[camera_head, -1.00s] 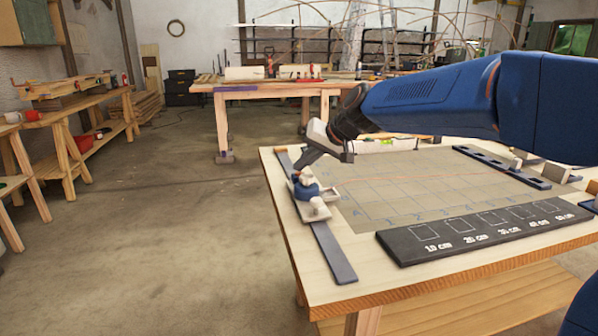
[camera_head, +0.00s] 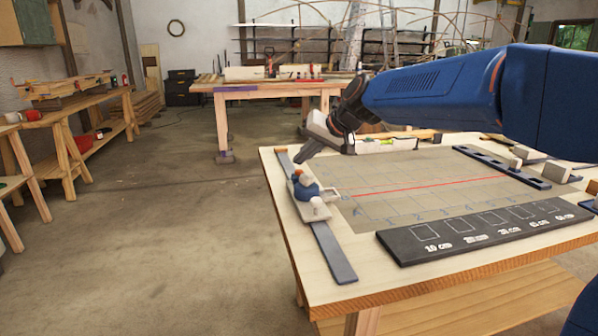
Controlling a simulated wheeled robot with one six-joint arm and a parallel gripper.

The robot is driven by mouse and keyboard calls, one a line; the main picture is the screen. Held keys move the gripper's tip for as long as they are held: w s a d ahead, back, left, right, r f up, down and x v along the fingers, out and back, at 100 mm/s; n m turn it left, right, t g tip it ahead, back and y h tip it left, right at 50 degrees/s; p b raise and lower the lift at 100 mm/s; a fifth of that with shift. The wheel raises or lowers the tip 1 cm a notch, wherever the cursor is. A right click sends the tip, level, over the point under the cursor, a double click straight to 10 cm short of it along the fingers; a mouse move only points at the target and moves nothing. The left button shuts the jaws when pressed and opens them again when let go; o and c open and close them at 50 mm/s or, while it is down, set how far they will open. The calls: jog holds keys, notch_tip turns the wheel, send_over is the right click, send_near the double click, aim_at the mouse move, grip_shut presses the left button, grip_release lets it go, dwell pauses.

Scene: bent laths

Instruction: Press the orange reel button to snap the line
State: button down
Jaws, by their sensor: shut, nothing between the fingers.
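The orange reel button (camera_head: 299,172) shows as a small spot on top of the blue and white reel (camera_head: 307,191). The reel sits on the dark metal rail (camera_head: 330,254) along the left edge of the table. My gripper (camera_head: 302,160) is shut and empty, its tip just above the button with a small gap that is hard to judge. A straight, bright red line (camera_head: 430,186) runs across the gridded grey board (camera_head: 385,203) from near the reel to the slotted dark rail (camera_head: 500,166) at the far right.
A black strip marked in centimetres (camera_head: 480,232) lies along the board's front side. Small pale blocks (camera_head: 528,156) stand at the right. A level with a green vial (camera_head: 385,146) lies behind the board. The bare wooden front edge (camera_head: 440,275) is clear.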

jog(key=shift+r, duration=0.15)
notch_tip(320, 180, up, 5)
jog(key=shift+f, duration=0.15)
dwell(0.6)
jog(key=shift+d, duration=0.1)
dwell(0.4)
